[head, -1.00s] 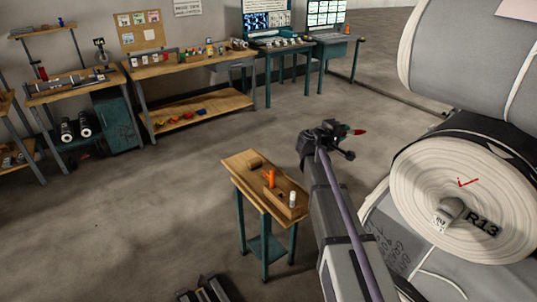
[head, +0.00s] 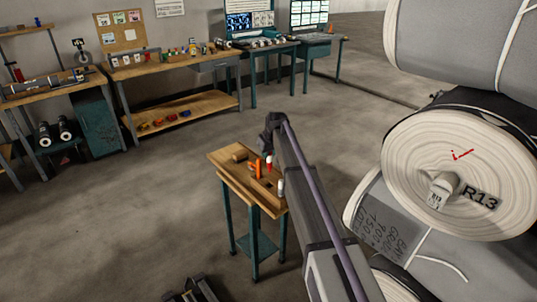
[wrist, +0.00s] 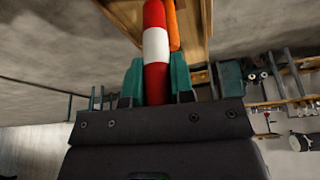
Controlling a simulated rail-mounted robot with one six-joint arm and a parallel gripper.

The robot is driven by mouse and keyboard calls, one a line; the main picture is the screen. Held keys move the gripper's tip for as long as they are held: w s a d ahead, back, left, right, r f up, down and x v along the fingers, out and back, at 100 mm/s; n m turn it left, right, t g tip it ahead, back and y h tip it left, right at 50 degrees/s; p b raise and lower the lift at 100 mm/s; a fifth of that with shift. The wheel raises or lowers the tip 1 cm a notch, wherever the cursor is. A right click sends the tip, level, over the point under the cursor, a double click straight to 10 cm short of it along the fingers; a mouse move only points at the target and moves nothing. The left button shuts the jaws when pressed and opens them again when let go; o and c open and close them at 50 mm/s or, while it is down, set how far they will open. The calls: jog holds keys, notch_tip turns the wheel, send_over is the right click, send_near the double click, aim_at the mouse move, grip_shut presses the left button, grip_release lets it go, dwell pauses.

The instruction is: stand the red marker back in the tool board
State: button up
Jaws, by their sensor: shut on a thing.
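The red marker (wrist: 156,48), with a white band, is held between the teal fingers of my gripper (wrist: 156,72) in the wrist view. In the head view the red marker (head: 268,162) shows as a small red and white piece below the end of my arm. The tool board (head: 266,187) is a low wooden block on the small table. An orange tool (head: 256,169) stands in it, close beside the marker. My gripper's fingers are mostly hidden in the head view. Whether the marker's lower end touches the board cannot be told.
A white-topped item (head: 281,187) stands at the near right end of the board. Large grey rolls (head: 455,170) stand close on the right.

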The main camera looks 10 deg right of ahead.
aim_at(268, 163)
jog(key=shift+r, duration=0.1)
notch_tip(268, 163, down, 6)
jog(key=b, duration=0.5)
jog(key=shift+b, duration=0.4)
notch_tip(268, 163, down, 6)
jog(key=b, duration=0.6)
jog(key=shift+f, duration=0.25)
dwell(2.3)
jog(key=o, duration=0.9)
jog(key=p+v, duration=1)
jog(key=v, duration=0.1)
jog(key=shift+d+r, duration=0.1)
jog(key=shift+w, duration=0.1)
